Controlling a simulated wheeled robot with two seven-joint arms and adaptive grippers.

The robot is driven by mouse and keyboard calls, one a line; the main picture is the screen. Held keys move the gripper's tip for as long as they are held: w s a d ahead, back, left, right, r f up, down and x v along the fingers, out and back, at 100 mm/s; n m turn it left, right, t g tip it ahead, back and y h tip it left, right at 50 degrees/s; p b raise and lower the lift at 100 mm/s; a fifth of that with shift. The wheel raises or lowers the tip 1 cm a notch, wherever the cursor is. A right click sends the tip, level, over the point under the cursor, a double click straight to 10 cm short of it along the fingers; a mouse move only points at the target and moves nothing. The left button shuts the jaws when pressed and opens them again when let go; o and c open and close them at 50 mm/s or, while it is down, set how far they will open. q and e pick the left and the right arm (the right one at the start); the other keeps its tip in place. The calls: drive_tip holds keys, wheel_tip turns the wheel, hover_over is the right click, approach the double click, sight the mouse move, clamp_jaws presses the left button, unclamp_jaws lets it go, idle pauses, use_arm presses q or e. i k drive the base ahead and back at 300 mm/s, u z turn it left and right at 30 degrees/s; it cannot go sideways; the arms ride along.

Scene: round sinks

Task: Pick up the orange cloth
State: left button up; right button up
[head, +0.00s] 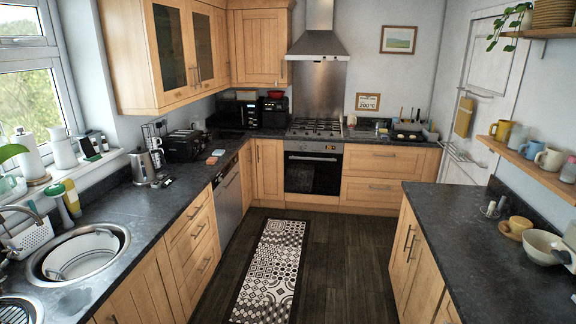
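A small flat orange item (211,161) lies on the left counter near its front edge, right of the toaster; it is too small to tell whether it is a cloth. A paler pinkish flat item (218,152) lies just behind it. A mustard-yellow cloth (464,116) hangs from a rail on the white door at the right. Neither of my grippers shows in the head view.
The left counter (150,216) holds a round sink (119,232) with a white bowl (92,256), a kettle (154,146) and a black toaster (184,145). A patterned rug (270,270) covers the floor between the counters. The right counter (480,255) holds bowls and a mug.

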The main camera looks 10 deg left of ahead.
sight(211, 161)
drive_tip(key=u, duration=0.35)
drive_tip(key=i, duration=2)
drive_tip(key=u, duration=0.4)
drive_tip(key=i, duration=0.9)
drive_tip(key=u, duration=0.15)
